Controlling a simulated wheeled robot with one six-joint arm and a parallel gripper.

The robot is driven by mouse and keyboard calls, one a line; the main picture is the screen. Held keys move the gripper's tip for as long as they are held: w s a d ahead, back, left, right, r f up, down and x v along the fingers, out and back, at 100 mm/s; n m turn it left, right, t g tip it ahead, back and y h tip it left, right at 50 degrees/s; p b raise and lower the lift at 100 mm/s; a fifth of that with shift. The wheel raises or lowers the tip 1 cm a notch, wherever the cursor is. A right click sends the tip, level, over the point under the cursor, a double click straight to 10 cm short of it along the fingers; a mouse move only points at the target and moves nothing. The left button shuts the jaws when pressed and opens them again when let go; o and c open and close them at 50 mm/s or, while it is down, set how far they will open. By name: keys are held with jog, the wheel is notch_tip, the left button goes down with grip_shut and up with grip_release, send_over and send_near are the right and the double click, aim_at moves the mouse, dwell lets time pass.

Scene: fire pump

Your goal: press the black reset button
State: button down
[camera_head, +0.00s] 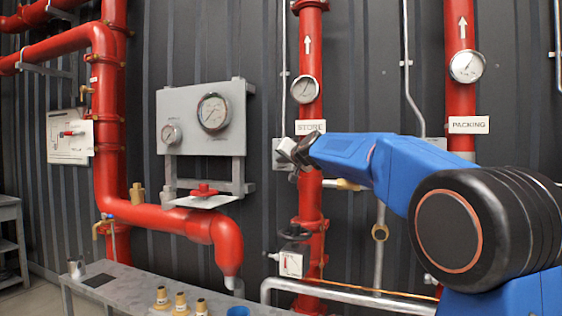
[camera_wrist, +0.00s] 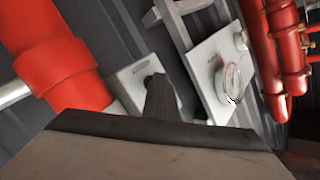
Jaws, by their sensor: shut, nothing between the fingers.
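I cannot make out the black reset button in either view. In the wrist view, my shut fingers (camera_wrist: 157,84) point at a pale box (camera_wrist: 126,77) beside a red pipe. The fingertips overlap the box's face, so a button there would be hidden. I cannot tell whether they touch it. Nothing is held.
A grey gauge panel (camera_head: 193,99) is on the wall to the left, with a red valve handle (camera_head: 204,190) below it. The middle red pipe (camera_head: 310,118) stands close to my gripper. A grey bench (camera_head: 130,287) with several brass fittings is below.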

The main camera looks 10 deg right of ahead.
jog(key=shift+s+a, duration=0.5)
jog(key=shift+s, duration=0.2)
jog(key=shift+s+a, duration=0.75)
jog(key=shift+s, duration=0.25)
jog(key=shift+s+a, duration=0.75)
jog(key=shift+s, duration=0.25)
jog(key=s+d+f+n+g+h, duration=0.1)
jog(key=s+d+f+n+g, duration=0.1)
jog(key=s+f, duration=1.2)
jog(key=s+d+f+n+g, duration=0.1)
jog(key=s+f+g, duration=0.4)
jog(key=s+f, duration=1)
jog(key=s+d+f+n+g+h, duration=0.1)
jog(key=s+d+f+g, duration=0.3)
jog(key=s+f, duration=1)
jog(key=s+n, duration=0.1)
jog(key=s, duration=1)
jog(key=shift+s+f+n+h, duration=0.15)
jog(key=shift+f+n+h, duration=0.15)
jog(key=shift+f, duration=0.05)
jog(key=shift+d, duration=0.1)
